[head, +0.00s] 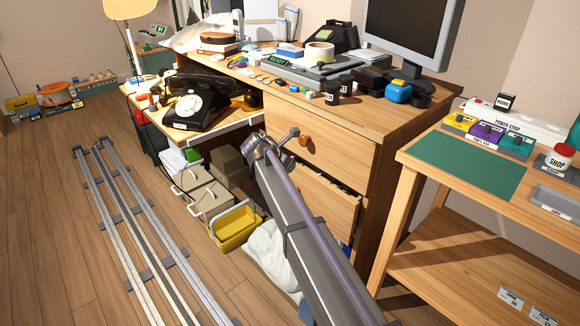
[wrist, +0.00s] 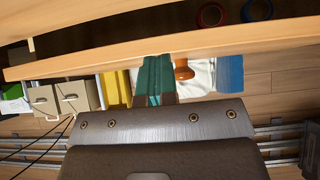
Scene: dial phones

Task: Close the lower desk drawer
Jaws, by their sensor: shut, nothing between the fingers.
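The lower desk drawer (head: 328,208) stands partly open below the shut-looking upper drawer in the head view; dark contents show behind its front. My arm crosses in front of it and hides its left part and knob. In the wrist view the drawer's wooden front (wrist: 90,61) runs across the top, with its brown knob (wrist: 183,71) pointing towards me. My gripper (wrist: 156,78) shows teal fingers, together and empty, just left of the knob and close to the front. Contact cannot be told. In the head view the fingertips are not clear.
A yellow bin (head: 234,226), a white bag (head: 268,250) and boxes (head: 207,200) stand on the floor left of and below the drawer. The side table (head: 408,172) is close on the right. Red (wrist: 210,14) and blue rings (wrist: 257,10) lie inside the drawer.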

